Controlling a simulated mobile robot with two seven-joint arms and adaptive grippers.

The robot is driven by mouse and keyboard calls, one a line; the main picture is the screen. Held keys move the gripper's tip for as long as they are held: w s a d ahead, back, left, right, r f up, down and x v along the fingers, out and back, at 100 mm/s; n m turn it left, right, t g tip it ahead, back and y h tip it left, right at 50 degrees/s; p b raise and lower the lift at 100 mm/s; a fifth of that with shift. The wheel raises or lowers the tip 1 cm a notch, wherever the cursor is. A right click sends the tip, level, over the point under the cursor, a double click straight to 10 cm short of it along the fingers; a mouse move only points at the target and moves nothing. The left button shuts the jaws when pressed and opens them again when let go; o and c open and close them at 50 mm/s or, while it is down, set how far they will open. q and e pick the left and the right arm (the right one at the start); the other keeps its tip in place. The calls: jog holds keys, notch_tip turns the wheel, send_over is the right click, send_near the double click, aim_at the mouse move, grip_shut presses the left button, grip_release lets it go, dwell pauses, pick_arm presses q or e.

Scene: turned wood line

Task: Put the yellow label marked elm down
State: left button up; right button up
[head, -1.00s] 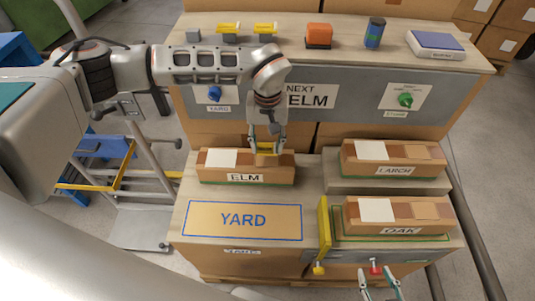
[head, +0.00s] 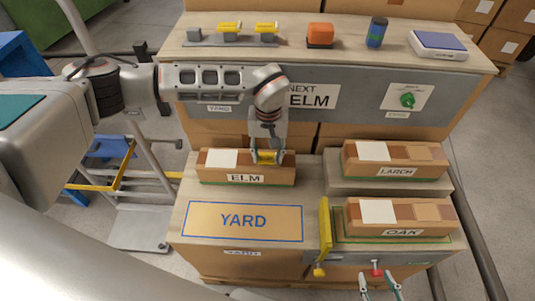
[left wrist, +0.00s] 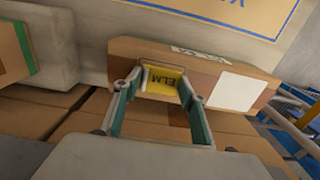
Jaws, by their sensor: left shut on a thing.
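The yellow label marked ELM (left wrist: 165,82) is between the fingers of my left gripper (left wrist: 160,88), which is shut on it. In the head view the left gripper (head: 267,160) is at the top of the cardboard box marked ELM (head: 246,172), right of its white patch. The label (head: 266,157) shows there as a small yellow strip. I cannot tell whether it touches the box. The box also shows behind the label in the left wrist view (left wrist: 207,65). My right gripper (head: 378,280) is open and empty at the bottom edge.
Boxes marked LARCH (head: 394,164) and OAK (head: 397,217) stand at the right. The YARD area (head: 243,221) in front is bare. A yellow upright bar (head: 325,229) stands beside OAK.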

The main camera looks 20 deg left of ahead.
aim_at(268, 159)
pick_arm(q)
jog(key=shift+o, duration=0.3)
jog(key=shift+s+f, duration=0.3)
jog(key=shift+f, duration=0.5)
jog(key=o, duration=0.7)
jog(key=shift+w+f, duration=0.2)
jog(key=shift+r, duration=0.1)
pick_arm(e)
jog(key=shift+f, duration=0.2)
pick_arm(q)
jog(key=shift+r, duration=0.2)
jog(key=shift+r, duration=0.35)
notch_tip(268, 159, up, 13)
jog(key=p, duration=0.1)
jog(key=shift+w+p, duration=0.15)
jog(key=shift+p, duration=0.25)
pick_arm(e)
jog(key=shift+s+a+r, duration=0.2)
jog(key=shift+s+r, duration=0.05)
jog(key=shift+r, duration=0.25)
pick_arm(q)
jog(key=shift+f, duration=0.1)
pick_arm(e)
jog(key=shift+w+r, duration=0.25)
